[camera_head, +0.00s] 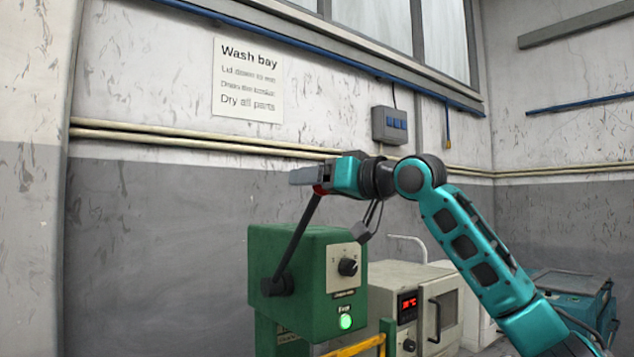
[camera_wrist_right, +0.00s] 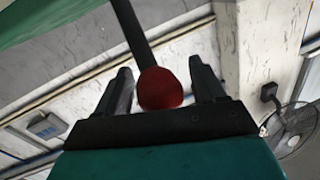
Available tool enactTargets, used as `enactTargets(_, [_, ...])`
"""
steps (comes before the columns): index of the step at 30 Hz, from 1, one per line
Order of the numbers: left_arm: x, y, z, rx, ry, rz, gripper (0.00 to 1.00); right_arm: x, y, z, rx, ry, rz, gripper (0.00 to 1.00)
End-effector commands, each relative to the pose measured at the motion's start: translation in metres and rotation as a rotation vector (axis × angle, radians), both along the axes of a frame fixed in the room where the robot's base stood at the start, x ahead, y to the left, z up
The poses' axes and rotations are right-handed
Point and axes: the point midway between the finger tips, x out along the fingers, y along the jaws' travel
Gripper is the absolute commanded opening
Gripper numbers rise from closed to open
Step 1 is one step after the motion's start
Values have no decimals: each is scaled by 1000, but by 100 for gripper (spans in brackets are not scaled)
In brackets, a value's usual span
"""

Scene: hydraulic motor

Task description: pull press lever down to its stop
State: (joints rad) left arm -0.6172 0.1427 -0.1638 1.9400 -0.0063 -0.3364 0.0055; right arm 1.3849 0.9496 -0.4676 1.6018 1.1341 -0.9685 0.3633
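The press lever (camera_head: 297,238) is a dark rod on the side of the green press (camera_head: 300,285). It rises from a pivot at the lower left and leans up to the right, ending in a red knob (camera_head: 319,190). My right gripper (camera_head: 303,177) is at the knob, with its grey fingers pointing left and partly hiding it. In the right wrist view, the red knob (camera_wrist_right: 160,89) sits between the two dark fingers, which stand apart with a narrow gap on each side. The right gripper looks open around the knob. My left gripper is not in view.
The press has a dial (camera_head: 348,266) and a lit green button (camera_head: 345,321). A beige cabinet (camera_head: 425,300) with a red display stands to its right, and a teal machine (camera_head: 575,295) farther right. Pipes (camera_head: 200,141) run along the wall behind. The space left of the press is clear.

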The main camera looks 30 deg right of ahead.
Motion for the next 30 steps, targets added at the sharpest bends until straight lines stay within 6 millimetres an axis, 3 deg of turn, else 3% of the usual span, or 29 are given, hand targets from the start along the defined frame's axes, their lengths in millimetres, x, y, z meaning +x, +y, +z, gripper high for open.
enactTargets(2, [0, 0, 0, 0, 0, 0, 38, 0, 0, 0, 0, 0, 0, 62])
enactTargets(21, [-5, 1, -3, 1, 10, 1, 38, 0, 0, 0, 1, 1, 0, 1])
enactTargets(30, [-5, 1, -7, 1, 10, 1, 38, -1, 0, -4, 1, -7, 0, 0])
